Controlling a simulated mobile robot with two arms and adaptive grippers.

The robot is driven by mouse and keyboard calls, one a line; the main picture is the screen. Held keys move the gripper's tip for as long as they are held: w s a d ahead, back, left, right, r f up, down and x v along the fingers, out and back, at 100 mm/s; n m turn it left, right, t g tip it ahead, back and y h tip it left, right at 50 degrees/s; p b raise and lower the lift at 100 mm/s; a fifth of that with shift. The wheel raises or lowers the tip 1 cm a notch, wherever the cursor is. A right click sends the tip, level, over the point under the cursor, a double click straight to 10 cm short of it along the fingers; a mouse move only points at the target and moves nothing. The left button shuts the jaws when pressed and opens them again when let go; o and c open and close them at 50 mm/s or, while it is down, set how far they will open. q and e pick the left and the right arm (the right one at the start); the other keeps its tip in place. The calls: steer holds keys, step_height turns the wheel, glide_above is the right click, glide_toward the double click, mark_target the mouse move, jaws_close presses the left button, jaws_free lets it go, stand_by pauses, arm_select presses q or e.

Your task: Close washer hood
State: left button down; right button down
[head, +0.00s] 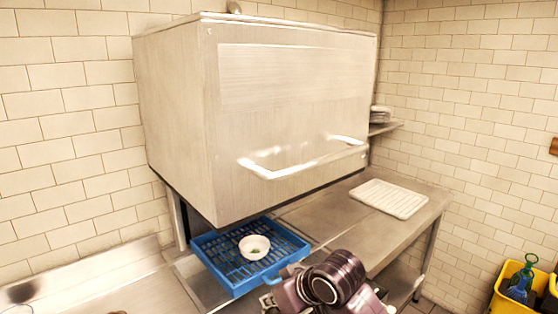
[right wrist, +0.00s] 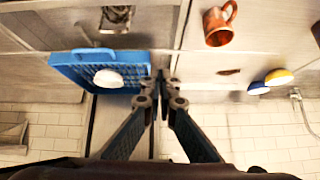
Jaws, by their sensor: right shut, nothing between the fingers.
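The washer hood (head: 290,100) is a large metal box, raised, with a gap between its lower edge and the counter. Its bar handle (head: 300,160) runs across the lower front. Below it a blue rack (head: 205,247) holds a white bowl (head: 254,246); the rack (right wrist: 70,60) also shows at left in the right wrist view. My right gripper (right wrist: 160,82) is shut and empty, beside the rack. In the head view my right arm is low at bottom centre, below the handle and clear of it; its fingertips are hard to make out. My left gripper is not in view.
A metal counter with a white ribbed tray (head: 388,198) extends to the right. Stacked plates (head: 380,113) sit on a shelf behind.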

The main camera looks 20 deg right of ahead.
steer(key=s+d+r+n+t, duration=0.1)
steer(key=s+d+r+t, duration=0.1)
steer(key=r, duration=1.1)
steer(key=s+d+r+t+p, duration=0.1)
steer(key=s+r, duration=0.1)
steer(key=r, duration=1.2)
steer(key=s+d+r+n+t, duration=0.1)
steer(key=s+d+r+t, duration=0.1)
steer(key=r, duration=1.1)
steer(key=w+a+f+p, duration=0.1)
steer(key=w+f+p, duration=0.2)
steer(key=w+f, duration=0.5)
steer(key=shift+w+a+y, duration=0.25)
steer(key=shift+a+y, duration=0.05)
steer(key=shift+w, duration=0.1)
steer(key=shift+f, duration=0.15)
